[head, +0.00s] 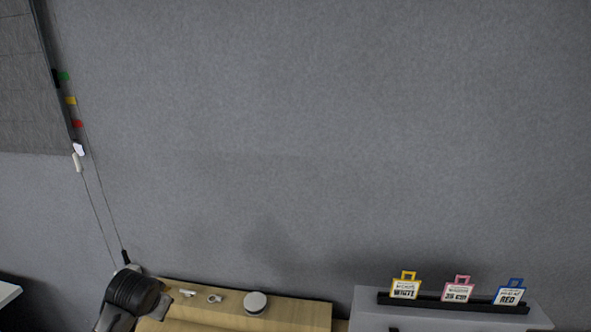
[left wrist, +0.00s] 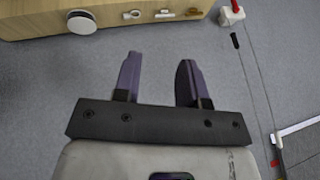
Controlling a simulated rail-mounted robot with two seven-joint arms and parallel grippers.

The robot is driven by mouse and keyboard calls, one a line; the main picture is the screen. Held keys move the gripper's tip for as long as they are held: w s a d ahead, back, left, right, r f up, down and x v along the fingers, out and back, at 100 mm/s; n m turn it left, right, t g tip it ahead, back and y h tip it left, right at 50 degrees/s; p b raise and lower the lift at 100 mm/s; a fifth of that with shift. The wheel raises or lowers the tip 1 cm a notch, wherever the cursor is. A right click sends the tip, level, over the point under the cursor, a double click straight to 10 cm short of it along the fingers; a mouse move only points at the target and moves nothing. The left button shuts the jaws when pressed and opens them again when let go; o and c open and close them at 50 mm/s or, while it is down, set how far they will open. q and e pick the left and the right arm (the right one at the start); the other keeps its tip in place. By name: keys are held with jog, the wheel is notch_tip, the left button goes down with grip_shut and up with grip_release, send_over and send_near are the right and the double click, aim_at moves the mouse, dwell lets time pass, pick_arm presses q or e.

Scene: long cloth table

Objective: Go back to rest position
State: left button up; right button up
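My left gripper (left wrist: 160,58) shows in the left wrist view. Its two purple-grey fingers stand apart with only grey cloth between them, so it is open and empty. The fingers point toward a wooden board (left wrist: 40,22) at the top of that view and appear apart from it. In the head view I cannot make out the left gripper's fingers. My right gripper is in neither view.
The wooden board (head: 300,313) bears a white round knob (head: 255,302) and small fittings. Right of it, a grey box (head: 365,300) carries yellow (head: 404,287), pink (head: 457,290) and blue (head: 509,293) tags. Thin cords (head: 98,205) hang at left. The middle grey surface is clear.

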pick_arm(q)
jog(key=s+d+r+m+t, duration=0.1)
jog(key=s+d+r+t, duration=0.45)
jog(key=d+r, duration=0.2)
jog(key=s+d+f+h+p, duration=0.1)
jog(key=s+d+f, duration=0.2)
jog(key=s, duration=0.5)
jog(key=s+d+f+g, duration=0.1)
jog(key=s+f+g, duration=0.1)
jog(key=s+f, duration=0.4)
jog(key=s+d+f+n+g+h+p, duration=0.1)
jog(key=s+f+g, duration=0.2)
jog(key=s+f, duration=0.4)
jog(key=s+d+f+g+p, duration=0.1)
jog(key=s+f, duration=0.6)
jog(key=s, duration=1)
jog(key=shift+s+f+n+g, duration=0.2)
jog(key=shift+n+g, duration=0.1)
jog(key=shift+g, duration=0.55)
